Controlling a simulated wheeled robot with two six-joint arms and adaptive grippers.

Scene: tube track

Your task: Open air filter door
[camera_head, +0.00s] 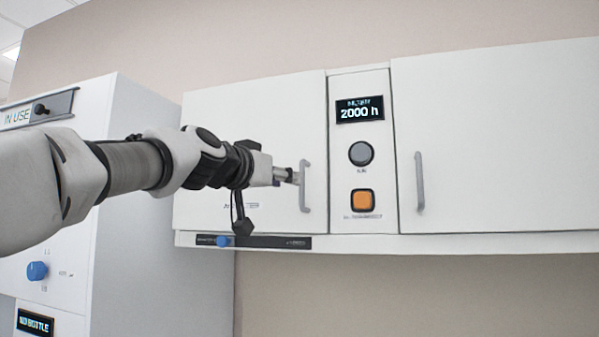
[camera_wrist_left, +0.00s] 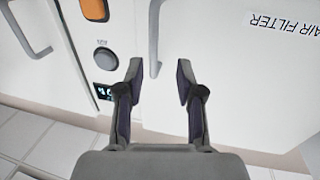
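The air filter door (camera_head: 255,115) is the white left door of the wall cabinet and looks shut. Its grey vertical bar handle (camera_head: 304,187) is near its right edge. My left gripper (camera_head: 294,177) is at this handle. In the left wrist view the two fingers (camera_wrist_left: 158,70) are apart, with the handle (camera_wrist_left: 154,40) between them; a gap shows on each side. That view also shows the AIR FILTER label (camera_wrist_left: 283,22) on the door (camera_wrist_left: 235,85). In the head view my arm hides part of the door. My right gripper is out of view.
Right of the door is a panel with a lit display (camera_head: 360,109), a grey round button (camera_head: 361,154) and an orange button (camera_head: 363,201). Another white door (camera_head: 500,140) with a handle (camera_head: 419,182) is further right. A white cabinet (camera_head: 150,160) stands at the left, behind my arm.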

